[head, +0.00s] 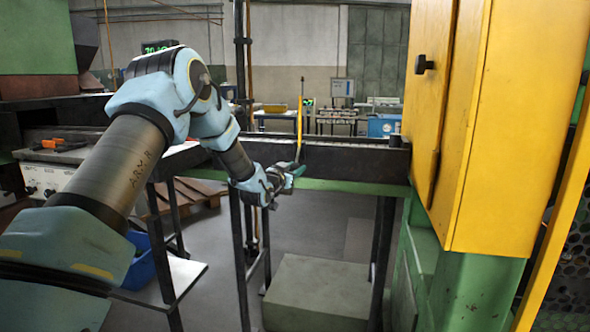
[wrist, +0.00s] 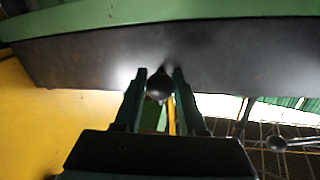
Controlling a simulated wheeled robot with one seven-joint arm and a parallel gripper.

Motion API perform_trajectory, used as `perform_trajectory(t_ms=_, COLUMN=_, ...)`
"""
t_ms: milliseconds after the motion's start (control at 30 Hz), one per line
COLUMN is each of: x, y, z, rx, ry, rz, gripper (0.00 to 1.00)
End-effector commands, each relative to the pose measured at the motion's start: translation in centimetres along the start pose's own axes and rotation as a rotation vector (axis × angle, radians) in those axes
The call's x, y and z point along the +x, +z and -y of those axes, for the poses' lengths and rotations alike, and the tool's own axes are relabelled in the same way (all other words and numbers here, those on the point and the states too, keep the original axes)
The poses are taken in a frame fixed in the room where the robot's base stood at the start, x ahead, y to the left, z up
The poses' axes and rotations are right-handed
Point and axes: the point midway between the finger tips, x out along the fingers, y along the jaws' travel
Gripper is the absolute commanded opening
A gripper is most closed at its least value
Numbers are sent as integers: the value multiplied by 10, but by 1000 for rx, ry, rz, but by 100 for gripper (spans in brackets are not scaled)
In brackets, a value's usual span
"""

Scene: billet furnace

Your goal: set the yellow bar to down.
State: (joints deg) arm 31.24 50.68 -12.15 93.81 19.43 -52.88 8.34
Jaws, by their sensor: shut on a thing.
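The yellow bar (head: 300,112) is thin and stands nearly upright in front of the dark beam in the head view, with a dark tip at its top. Its lower end bends toward my gripper (head: 289,180), which is at the low end of the bar, beside the beam's green lower edge. In the wrist view my gripper (wrist: 160,86) has its two fingers on either side of a dark round knob, closed on it. A yellow strip of the bar (wrist: 172,116) shows between the fingers below the knob. The join between knob and bar is hidden.
The dark beam (head: 335,160) with a green lower edge runs across behind the bar. A large yellow cabinet (head: 495,130) stands close on the right. A pale green block (head: 318,290) lies on the floor below.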

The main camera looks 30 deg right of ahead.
Motion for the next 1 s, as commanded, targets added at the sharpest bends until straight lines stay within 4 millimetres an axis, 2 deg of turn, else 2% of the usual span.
perform_trajectory(t_ms=33, x=0, y=0, z=0, rx=0, ry=0, rz=0, gripper=29)
perform_trajectory(t_ms=300, x=0, y=0, z=0, rx=0, ry=0, rz=0, gripper=0)
perform_trajectory(t_ms=1000, x=0, y=0, z=0, rx=0, ry=0, rz=0, gripper=0)
